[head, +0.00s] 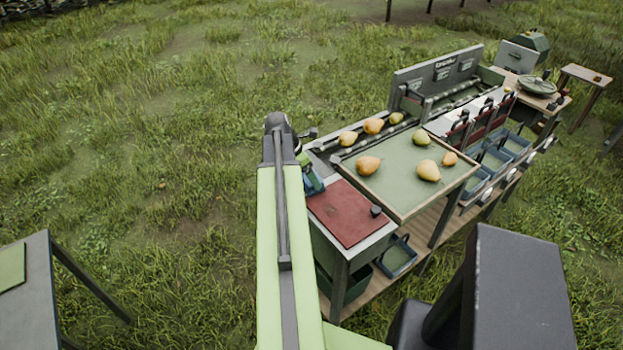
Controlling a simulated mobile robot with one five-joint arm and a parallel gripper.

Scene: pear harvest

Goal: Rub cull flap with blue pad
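The red cull flap (347,212) lies flat on the near end of the sorting bench, with a small black knob (376,211) near its right edge. My gripper (306,168) is at the far end of my green arm, over the bench's left edge, beside the flap's far left corner. It is small and partly hidden by my arm, so its fingers cannot be made out. A blue piece (314,184), which looks like the blue pad, shows right below the gripper. I cannot tell whether it is held or resting, or whether it touches the flap.
A green-lined tray (390,190) with several pears stands right of the flap. More pears lie in a trough (325,150) behind it. Blue bins (396,257) sit below and along the right side. A grey table (35,300) stands at lower left. Grass on the left is clear.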

